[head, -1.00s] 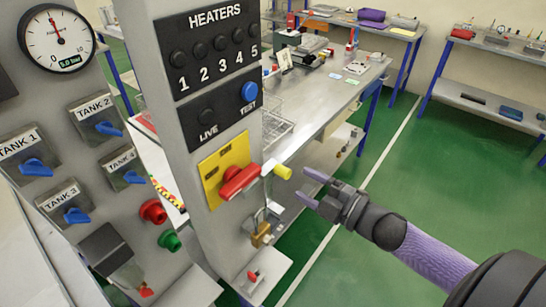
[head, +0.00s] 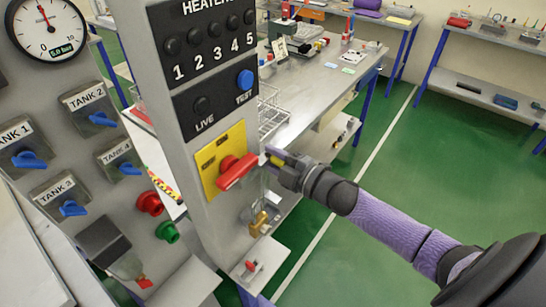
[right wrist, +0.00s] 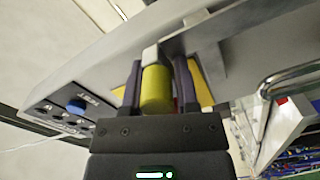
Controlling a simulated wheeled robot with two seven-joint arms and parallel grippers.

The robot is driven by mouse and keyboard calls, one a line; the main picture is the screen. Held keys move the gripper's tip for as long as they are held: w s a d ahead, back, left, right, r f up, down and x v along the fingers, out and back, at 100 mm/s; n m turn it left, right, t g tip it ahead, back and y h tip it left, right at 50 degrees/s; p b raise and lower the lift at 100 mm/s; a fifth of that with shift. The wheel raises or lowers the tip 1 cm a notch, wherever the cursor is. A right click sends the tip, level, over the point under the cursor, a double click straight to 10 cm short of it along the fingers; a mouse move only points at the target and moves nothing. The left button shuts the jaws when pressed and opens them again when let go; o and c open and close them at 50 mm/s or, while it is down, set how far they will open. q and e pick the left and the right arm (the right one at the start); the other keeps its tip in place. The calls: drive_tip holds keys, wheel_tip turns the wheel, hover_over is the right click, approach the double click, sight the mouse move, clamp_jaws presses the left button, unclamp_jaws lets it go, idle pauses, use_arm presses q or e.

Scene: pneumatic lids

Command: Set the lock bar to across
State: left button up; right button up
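The lock bar's yellow knob (head: 278,159) sticks out from the right side of the grey post, beside a red rotary handle (head: 236,172) on a yellow plate (head: 208,168). The right wrist view shows the knob (right wrist: 156,92) at the end of a pale square rod (right wrist: 150,54). My right gripper (head: 276,158) has its two fingers on either side of the knob and appears shut on it. In the wrist view the fingers (right wrist: 157,88) lie close along both sides. The rod's far end is hidden by the post. My left gripper is not in view.
A brass padlock (head: 259,222) hangs below the handle. A small red switch (head: 250,266) sits on a lower ledge. A panel with blue tank valves (head: 70,208) stands left. A bench with a wire basket (head: 270,115) is behind; green floor is open at right.

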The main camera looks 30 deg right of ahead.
drive_tip(key=shift+r, duration=0.1)
clamp_jaws()
drive_tip(key=shift+w+r, duration=0.1)
drive_tip(key=shift+r, duration=0.1)
idle(0.7)
